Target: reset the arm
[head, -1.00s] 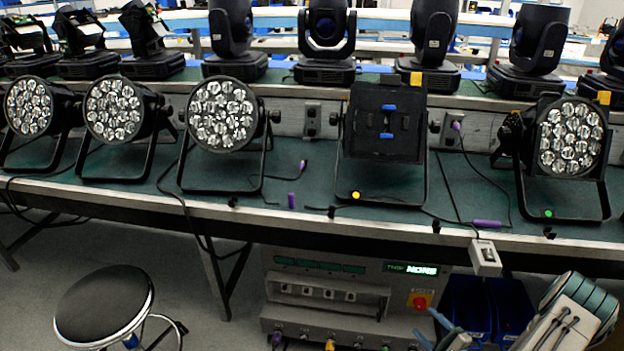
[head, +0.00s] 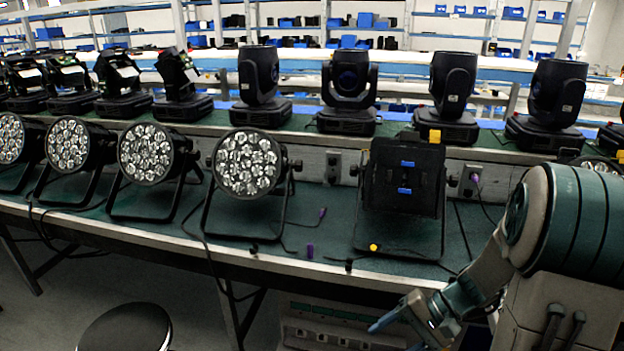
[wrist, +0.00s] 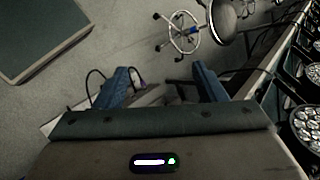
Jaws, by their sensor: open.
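My gripper (head: 392,322) is low at the right of the head view, in front of the bench's front edge. One blue finger shows clearly there. In the wrist view my gripper (wrist: 168,80) has its two blue fingers spread wide, with grey floor behind the gap. It is open and holds nothing that I can see. My arm rises at the right of the head view and hides part of the bench and the lamp there.
The green bench (head: 285,238) carries a row of par cans (head: 248,163), a black square-backed one (head: 402,180) and moving heads (head: 348,88) behind. A round stool (head: 125,328) stands in front of it; the wrist view shows floor (wrist: 120,35) around a stool (wrist: 230,22).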

